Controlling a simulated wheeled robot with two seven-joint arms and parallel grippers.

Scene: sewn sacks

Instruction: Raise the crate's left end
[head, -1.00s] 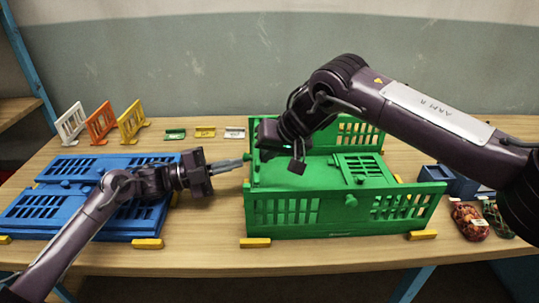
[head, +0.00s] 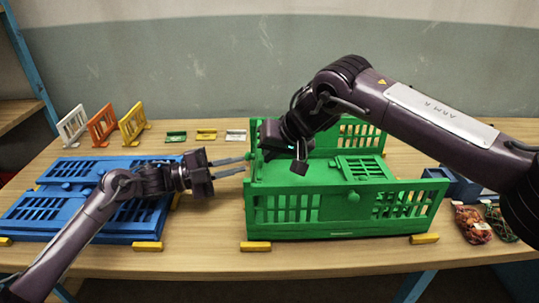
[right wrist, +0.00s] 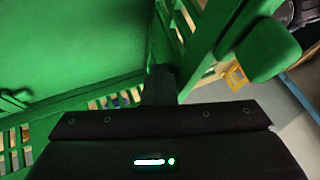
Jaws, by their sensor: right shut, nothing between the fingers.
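The green crate (head: 300,232) stands on the table with its long front and back walls upright. Its left end panel (head: 295,178) appears to lie folded down inside, and a slotted right panel (head: 365,167) lies flat too. My left gripper (head: 247,165) is open and empty, its two fingers pointing right, just off the crate's left side. My right gripper (head: 267,153) is over the crate's left part; the hand and arm hide much of its fingers. The right wrist view shows its dark shut fingers (right wrist: 158,80) close to green crate parts; I cannot tell whether they touch.
A folded blue crate (head: 75,220) lies at left, under my left arm. White (head: 72,126), orange (head: 102,125) and yellow (head: 132,122) stands are behind it. Yellow blocks (head: 255,246) edge the green crate. A dark blue box (head: 462,187) and netted produce (head: 472,224) are at right.

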